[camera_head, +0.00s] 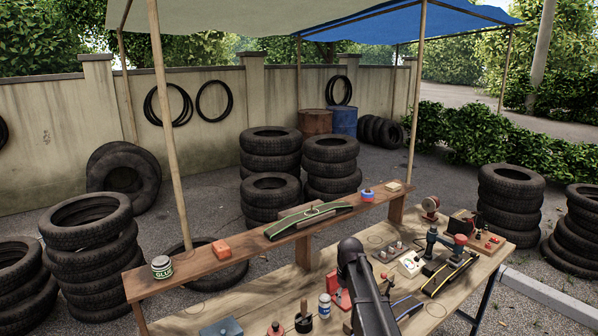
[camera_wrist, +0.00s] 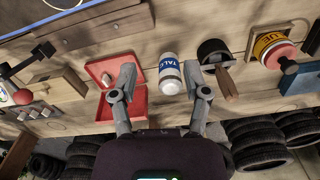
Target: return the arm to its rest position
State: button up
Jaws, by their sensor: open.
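My gripper (camera_wrist: 160,72) shows in the wrist view with its two grey fingers spread wide apart and nothing held between them. It hangs over the wooden workbench (camera_wrist: 185,20). Beyond the fingertips stands a white and blue talc bottle (camera_wrist: 169,75), apart from both fingers as far as I can tell. My dark arm (camera_head: 360,285) reaches over the workbench (camera_head: 445,315) in the head view. The gripper itself is hidden there.
A red open case (camera_wrist: 92,75) lies left of the bottle; a black pot (camera_wrist: 212,50) with a brush and a yellow-labelled tin (camera_wrist: 275,48) stand right. A raised shelf (camera_head: 205,262) runs along the bench. Stacked tyres (camera_head: 90,235) stand behind.

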jog(key=s+d+f+m+b, duration=0.1)
jog(key=s+f+m+b, duration=0.1)
jog(key=s, duration=1)
jog(key=s+d+f+m+b, duration=0.1)
jog(key=s+f+m, duration=0.1)
jog(key=s, duration=0.9)
jog(key=shift+s+m+b, duration=0.4)
jog(key=shift+m, duration=0.1)
